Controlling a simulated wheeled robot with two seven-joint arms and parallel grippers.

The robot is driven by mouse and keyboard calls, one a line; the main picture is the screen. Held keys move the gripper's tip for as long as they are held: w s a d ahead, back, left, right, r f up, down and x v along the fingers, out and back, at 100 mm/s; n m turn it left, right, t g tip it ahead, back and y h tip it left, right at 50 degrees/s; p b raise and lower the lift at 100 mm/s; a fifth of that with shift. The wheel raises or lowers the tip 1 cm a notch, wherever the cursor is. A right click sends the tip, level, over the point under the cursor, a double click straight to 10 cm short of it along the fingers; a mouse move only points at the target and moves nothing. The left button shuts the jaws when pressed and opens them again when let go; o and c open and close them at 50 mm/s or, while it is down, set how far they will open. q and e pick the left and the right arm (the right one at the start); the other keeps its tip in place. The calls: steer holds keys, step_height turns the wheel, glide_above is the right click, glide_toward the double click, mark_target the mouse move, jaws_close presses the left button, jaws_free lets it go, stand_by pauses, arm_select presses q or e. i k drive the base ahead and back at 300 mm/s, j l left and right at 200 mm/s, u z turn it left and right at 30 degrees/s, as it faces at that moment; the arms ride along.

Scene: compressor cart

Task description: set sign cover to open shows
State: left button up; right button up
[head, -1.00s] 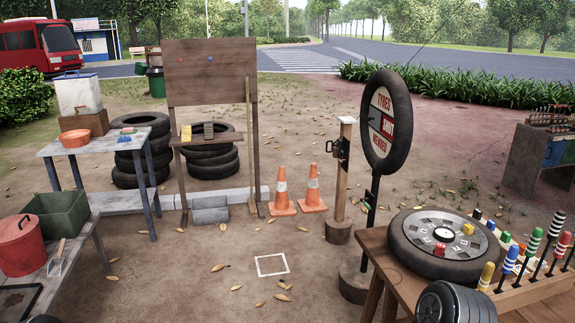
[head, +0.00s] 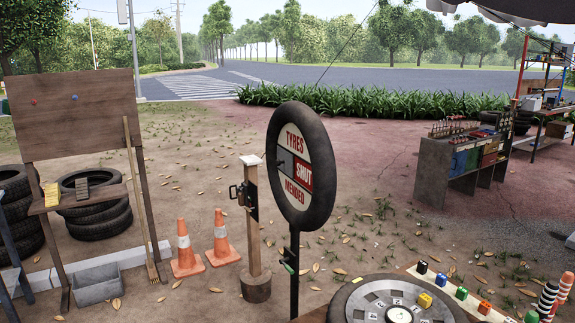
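The round tyre sign (head: 301,165) stands on a dark post right of the middle in the head view. Its face reads "TYRES", "SHUT" and "MENDED". The word "SHUT" is white on a red panel (head: 303,174) on the right of the middle band. A dark grey cover (head: 285,163) sits on the left of that band, so "SHUT" shows and no "OPEN" can be read. A small green-tipped part (head: 288,267) is on the sign's post. Neither of my grippers is in view.
A wooden post with a black clamp (head: 249,200) stands just left of the sign, with two orange cones (head: 221,240) beyond. Open dirt ground lies behind the sign.

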mark_target(285, 162)
steer(key=i+j, duration=0.1)
steer(key=j, duration=0.2)
steer(key=i+j+z, duration=0.1)
steer(key=j, duration=0.2)
steer(key=i+j, duration=0.15)
steer(key=j, duration=0.2)
steer(key=i+j+z, duration=0.3)
steer(key=i+j, duration=0.35)
steer(key=i+j+z, duration=0.3)
steer(key=i+j, duration=0.45)
steer(key=i+z, duration=0.1)
steer(key=i, duration=0.4)
